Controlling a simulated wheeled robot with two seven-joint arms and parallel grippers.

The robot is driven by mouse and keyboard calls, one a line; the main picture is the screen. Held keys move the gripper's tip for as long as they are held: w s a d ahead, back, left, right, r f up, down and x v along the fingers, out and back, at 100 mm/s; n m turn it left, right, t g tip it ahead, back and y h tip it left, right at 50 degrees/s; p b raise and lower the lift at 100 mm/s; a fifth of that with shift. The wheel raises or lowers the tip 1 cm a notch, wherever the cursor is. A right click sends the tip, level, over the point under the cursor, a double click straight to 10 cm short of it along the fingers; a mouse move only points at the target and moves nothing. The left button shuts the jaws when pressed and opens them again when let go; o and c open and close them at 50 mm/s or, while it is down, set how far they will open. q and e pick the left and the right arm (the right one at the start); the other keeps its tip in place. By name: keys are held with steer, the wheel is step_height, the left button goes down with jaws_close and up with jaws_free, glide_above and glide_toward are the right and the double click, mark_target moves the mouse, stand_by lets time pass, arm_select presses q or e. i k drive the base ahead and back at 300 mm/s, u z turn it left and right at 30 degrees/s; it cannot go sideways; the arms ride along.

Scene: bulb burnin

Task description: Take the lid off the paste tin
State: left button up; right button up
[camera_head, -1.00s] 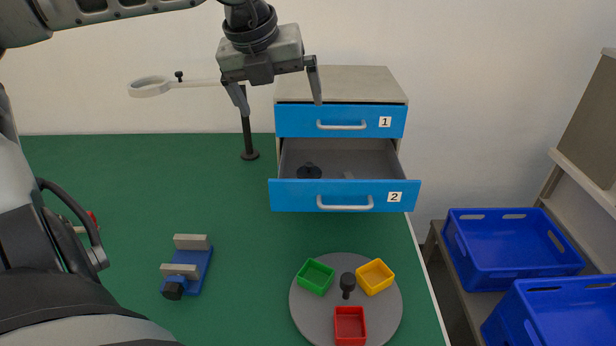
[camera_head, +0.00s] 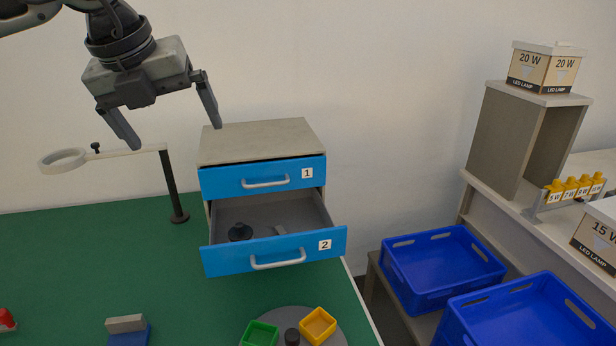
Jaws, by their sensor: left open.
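A small dark round object with a knob on top (camera_head: 240,232), which may be the paste tin, sits in the open lower drawer (camera_head: 275,255), numbered 2. It is too small to tell its lid from its body. A small light-grey piece (camera_head: 280,230) lies to its right in the same drawer. My left gripper (camera_head: 176,137) is open and empty, high at the upper left with its fingers pointing down. It appears above and left of the drawer cabinet, apart from the dark object. My right gripper is not in view.
The upper drawer (camera_head: 262,176), numbered 1, is nearly shut. A ring on a stand (camera_head: 62,160) is left of the cabinet. A round tray (camera_head: 335,338) with small bins is at the front. Blue crates (camera_head: 440,262) and a shelf with lamp boxes (camera_head: 543,68) are at right.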

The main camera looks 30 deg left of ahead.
mark_target(241, 232)
steer(key=k, duration=1.5)
